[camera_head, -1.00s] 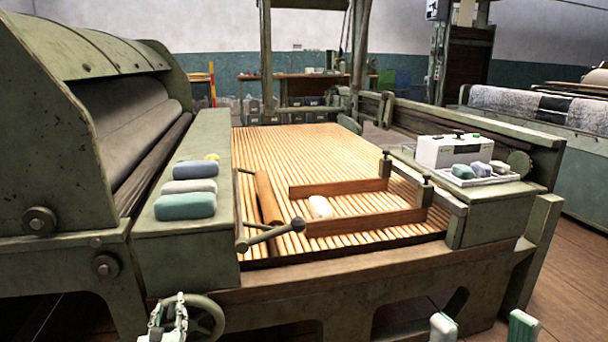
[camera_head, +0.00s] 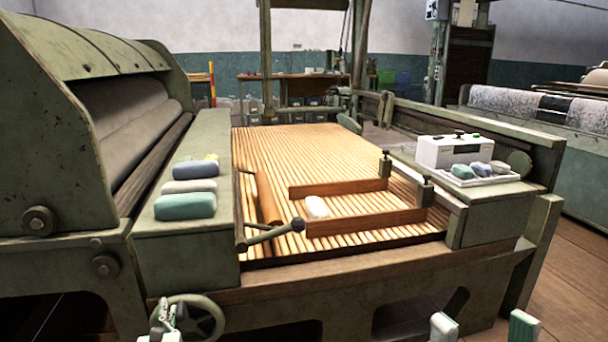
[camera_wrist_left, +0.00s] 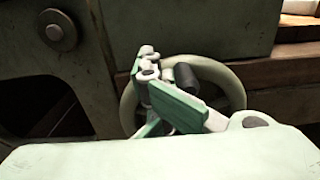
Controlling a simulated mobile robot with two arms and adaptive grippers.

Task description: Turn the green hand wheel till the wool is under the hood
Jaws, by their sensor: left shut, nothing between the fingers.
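The green hand wheel (camera_head: 207,318) is at the bottom left of the head view, low on the machine's front. It also shows in the wrist view (camera_wrist_left: 229,84), with a dark knob (camera_wrist_left: 186,76) at its rim. My left gripper (camera_head: 167,312) is shut and empty at the wheel's left side. In the wrist view its fingers (camera_wrist_left: 148,62) overlap the wheel beside the knob; I cannot tell whether they touch. The white wool (camera_head: 316,207) lies on the slatted apron (camera_head: 290,150), between two wooden rails. The green hood (camera_head: 85,45) is at the left. My right gripper (camera_head: 484,328) is open.
Several coloured bundles (camera_head: 186,206) lie on the ledge by the hood. A white box (camera_head: 453,151) and a tray of small lumps (camera_head: 478,181) stand on the right ledge.

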